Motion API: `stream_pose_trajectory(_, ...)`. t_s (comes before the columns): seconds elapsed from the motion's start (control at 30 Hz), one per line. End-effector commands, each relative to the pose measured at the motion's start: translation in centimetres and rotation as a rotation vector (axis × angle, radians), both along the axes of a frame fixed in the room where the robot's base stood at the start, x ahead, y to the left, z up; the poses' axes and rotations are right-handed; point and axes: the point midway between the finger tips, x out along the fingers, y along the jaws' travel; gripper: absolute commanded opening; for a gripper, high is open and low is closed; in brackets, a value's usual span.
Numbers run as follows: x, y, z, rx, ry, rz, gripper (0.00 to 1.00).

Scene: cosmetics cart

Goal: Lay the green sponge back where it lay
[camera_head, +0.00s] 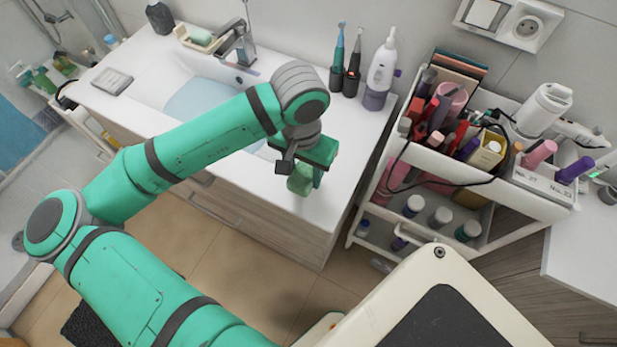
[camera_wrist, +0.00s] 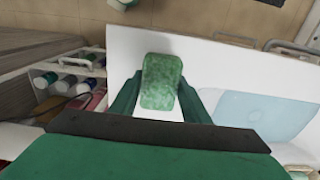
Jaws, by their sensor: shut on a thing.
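The green sponge (camera_wrist: 161,82) is between the two fingers of my gripper (camera_wrist: 160,100) in the wrist view. In the head view the sponge (camera_head: 301,179) hangs below my gripper (camera_head: 306,172), over the right front part of the white washstand counter (camera_head: 343,128). My gripper is shut on the sponge. I cannot tell exactly how high the sponge is above the counter.
The basin (camera_head: 205,100) lies left of my gripper, partly behind my arm. Two electric toothbrushes (camera_head: 353,68) and a white and purple flosser (camera_head: 382,72) stand at the counter's back. A crowded cosmetics cart (camera_head: 425,155) stands right. The counter near the gripper is clear.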

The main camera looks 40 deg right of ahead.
Motion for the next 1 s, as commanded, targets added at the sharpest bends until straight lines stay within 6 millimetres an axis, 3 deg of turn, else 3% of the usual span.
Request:
stream_pose_trajectory(0.2, -0.3, -1.2, -1.4, 0.001, 0.000, -0.002, 0.24)
stream_pose_trajectory(0.43, -0.2, -1.1, -4.2, 0.001, -0.001, 0.001, 0.24)
stream_pose_trajectory(0.87, -0.2, -1.1, -4.8, 0.001, 0.001, 0.001, 0.24)
stream_pose_trajectory(0.9, -0.2, -1.1, -4.7, 0.001, 0.000, 0.001, 0.49)
stream_pose_trajectory(0.97, -0.2, -1.1, -4.7, 0.001, 0.000, 0.001, 0.61)
stream_pose_trajectory(1.0, -0.2, -1.1, -4.7, 0.000, 0.000, 0.001, 0.61)
